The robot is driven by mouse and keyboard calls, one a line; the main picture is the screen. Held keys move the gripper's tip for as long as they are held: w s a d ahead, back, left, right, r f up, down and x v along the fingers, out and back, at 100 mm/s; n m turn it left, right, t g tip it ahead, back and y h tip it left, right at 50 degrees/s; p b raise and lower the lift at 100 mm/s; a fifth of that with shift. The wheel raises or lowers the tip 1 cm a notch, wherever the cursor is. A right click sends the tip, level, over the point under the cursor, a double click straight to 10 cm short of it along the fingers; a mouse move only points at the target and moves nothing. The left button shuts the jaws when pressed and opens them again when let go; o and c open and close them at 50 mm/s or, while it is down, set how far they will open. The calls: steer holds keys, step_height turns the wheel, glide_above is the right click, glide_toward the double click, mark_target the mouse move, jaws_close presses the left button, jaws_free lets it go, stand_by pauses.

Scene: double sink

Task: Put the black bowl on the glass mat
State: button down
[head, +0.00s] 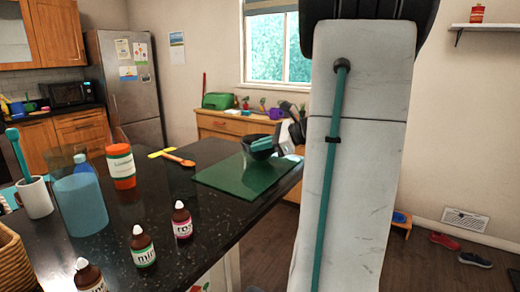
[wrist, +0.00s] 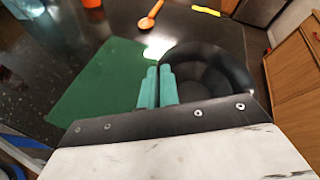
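The green glass mat (head: 228,180) lies flat on the dark counter; it also shows at the left in the wrist view (wrist: 90,95). The black bowl (head: 247,149) is at the mat's far right part in the head view. In the wrist view the bowl (wrist: 215,78) overlaps the mat's right side. My gripper (wrist: 157,86) has its teal fingers close together at the bowl's near left rim, shut on it. In the head view my gripper (head: 262,144) shows at the bowl. I cannot tell whether the bowl touches the mat.
An orange spoon (head: 180,160) and a yellow item (head: 160,153) lie left of the mat. An orange-lidded jar (head: 121,166), a blue pitcher (head: 80,203), a white mug (head: 36,198) and several small bottles (head: 142,247) stand on the counter's left and near parts.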

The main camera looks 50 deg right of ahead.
steer(key=shift+f, duration=0.5)
steer(key=shift+f, duration=0.15)
steer(key=c, duration=1.6)
jaws_free()
steer(key=shift+c, duration=0.2)
steer(key=shift+r, duration=0.2)
steer(key=v, duration=1.2)
steer(key=shift+f, duration=0.1)
